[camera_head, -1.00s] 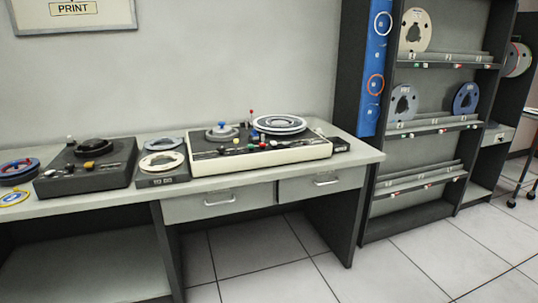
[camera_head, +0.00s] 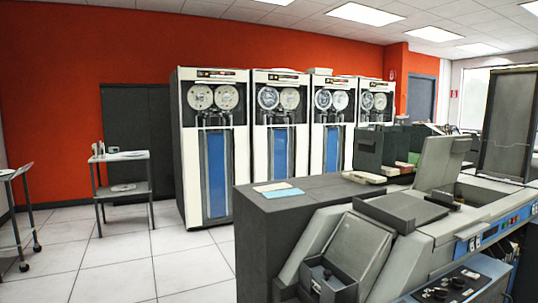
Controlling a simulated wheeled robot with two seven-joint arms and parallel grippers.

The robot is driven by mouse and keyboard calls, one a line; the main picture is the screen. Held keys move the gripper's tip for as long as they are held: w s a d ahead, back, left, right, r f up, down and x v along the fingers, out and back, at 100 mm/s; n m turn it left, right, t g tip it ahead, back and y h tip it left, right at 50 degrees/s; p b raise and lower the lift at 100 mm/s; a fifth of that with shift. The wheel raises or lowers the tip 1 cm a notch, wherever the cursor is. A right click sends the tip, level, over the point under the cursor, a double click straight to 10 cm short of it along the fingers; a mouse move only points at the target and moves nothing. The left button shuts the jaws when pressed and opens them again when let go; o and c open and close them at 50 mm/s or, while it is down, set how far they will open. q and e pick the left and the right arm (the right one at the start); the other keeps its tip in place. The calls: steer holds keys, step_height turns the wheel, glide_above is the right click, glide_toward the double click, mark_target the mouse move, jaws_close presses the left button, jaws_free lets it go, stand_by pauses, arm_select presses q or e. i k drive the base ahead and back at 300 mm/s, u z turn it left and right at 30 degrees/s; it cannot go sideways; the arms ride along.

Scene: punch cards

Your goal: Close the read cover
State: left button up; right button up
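A large grey card machine (camera_head: 345,205) stands in the right foreground. A pale grey panel (camera_head: 441,163) stands raised and tilted back on its far side; it looks like an open cover. A dark flat lid (camera_head: 401,210) lies on top in front of it. A slanted grey panel (camera_head: 357,246) with a dark tray-like part (camera_head: 327,283) is at the near end. I cannot tell for certain which of these is the read cover. Neither of my grippers is in view.
Several white tape cabinets (camera_head: 212,95) with blue fronts line the red wall. A small grey cart (camera_head: 124,190) stands left of them, and another (camera_head: 15,215) is at the left edge. Cards (camera_head: 284,193) lie on the machine's top. The tiled floor (camera_head: 150,265) at left is clear.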

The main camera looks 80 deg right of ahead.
mark_target(442, 158)
steer(key=z, duration=1.85)
steer(key=i, duration=6.15)
steer(key=z, duration=3.05)
steer(key=i, duration=4.5)
